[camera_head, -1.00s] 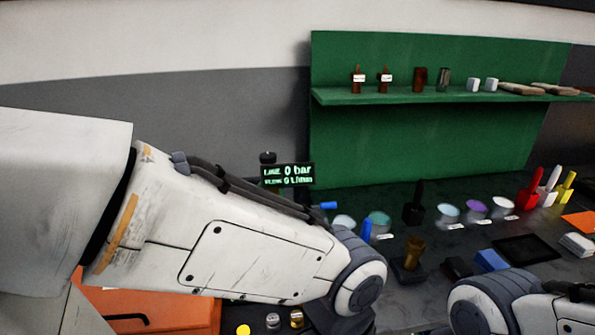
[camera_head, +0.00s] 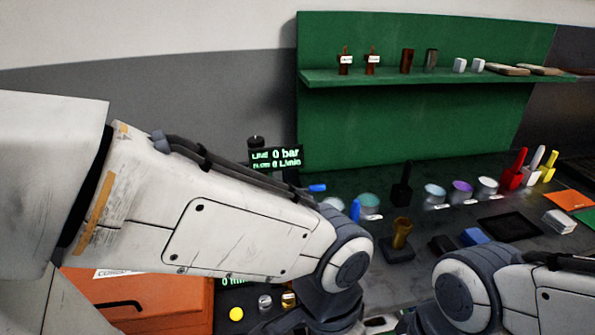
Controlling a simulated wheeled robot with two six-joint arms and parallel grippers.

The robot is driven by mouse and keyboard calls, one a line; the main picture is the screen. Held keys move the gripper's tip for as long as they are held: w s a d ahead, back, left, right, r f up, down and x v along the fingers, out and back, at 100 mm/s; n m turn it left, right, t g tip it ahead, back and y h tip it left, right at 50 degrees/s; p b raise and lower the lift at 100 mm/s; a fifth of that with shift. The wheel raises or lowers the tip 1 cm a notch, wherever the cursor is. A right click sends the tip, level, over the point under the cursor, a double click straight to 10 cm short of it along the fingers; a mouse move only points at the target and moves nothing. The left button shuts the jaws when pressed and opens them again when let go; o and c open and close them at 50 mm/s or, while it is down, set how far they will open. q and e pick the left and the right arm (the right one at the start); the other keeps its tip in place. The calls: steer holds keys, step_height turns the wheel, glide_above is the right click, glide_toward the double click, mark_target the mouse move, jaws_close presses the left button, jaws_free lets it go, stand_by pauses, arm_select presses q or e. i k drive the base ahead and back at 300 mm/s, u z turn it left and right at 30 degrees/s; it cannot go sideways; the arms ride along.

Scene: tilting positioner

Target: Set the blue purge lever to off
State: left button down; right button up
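A small blue lever-like piece (camera_head: 317,188) points right beside the display, at the back of the dark bench. A second, upright blue piece (camera_head: 355,210) stands nearer, just behind my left arm's joint. I cannot tell for sure which is the purge lever.
Several round coloured containers, a black-handled tool (camera_head: 402,188) and a brass cup (camera_head: 402,234) stand on the bench. An orange drawer unit (camera_head: 140,300) is at lower left. A dark tray (camera_head: 510,226) lies right.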

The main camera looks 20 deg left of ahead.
mark_target(319, 187)
steer(key=u, duration=0.05)
steer(key=k, duration=0.6)
steer(key=z, duration=0.15)
steer(key=i, duration=1.4)
steer(key=u, duration=0.8)
